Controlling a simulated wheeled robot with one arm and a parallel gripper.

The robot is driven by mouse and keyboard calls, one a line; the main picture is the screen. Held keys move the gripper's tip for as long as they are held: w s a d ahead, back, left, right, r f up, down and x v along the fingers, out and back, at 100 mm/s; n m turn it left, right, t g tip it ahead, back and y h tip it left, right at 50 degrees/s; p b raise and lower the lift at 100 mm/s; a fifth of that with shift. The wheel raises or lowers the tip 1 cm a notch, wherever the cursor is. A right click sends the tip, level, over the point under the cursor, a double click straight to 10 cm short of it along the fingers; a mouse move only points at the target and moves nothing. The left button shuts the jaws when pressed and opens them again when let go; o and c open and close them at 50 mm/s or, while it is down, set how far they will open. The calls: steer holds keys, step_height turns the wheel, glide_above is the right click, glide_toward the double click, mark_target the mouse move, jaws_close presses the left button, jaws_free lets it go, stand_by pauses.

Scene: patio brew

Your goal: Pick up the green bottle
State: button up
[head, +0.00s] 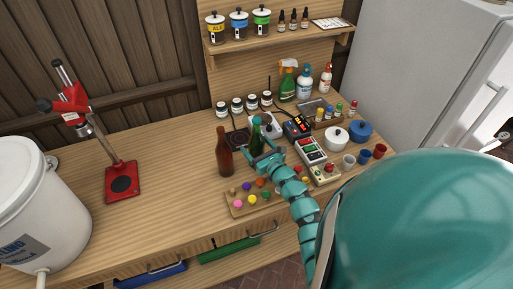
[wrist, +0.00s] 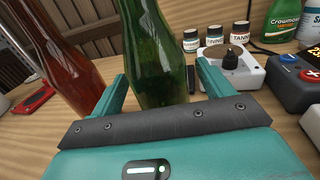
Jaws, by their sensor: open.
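The green bottle (head: 256,138) stands upright on the wooden bench, just right of a brown bottle (head: 224,152). My gripper (head: 262,158) is at the green bottle, with the jaws open. In the wrist view the green bottle (wrist: 155,55) rises between the two teal fingers of my gripper (wrist: 160,92), with a gap on the right side. The left finger lies between the green bottle and the brown bottle (wrist: 62,50). The green bottle's base is hidden behind my gripper.
A wooden tray of coloured balls (head: 232,205) lies in front of the brown bottle. A white scale (wrist: 232,68) stands close on the right in the wrist view. Several small jars (head: 237,104) line the back.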

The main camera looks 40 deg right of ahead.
steer(key=c, duration=1.5)
steer(key=shift+r, duration=0.25)
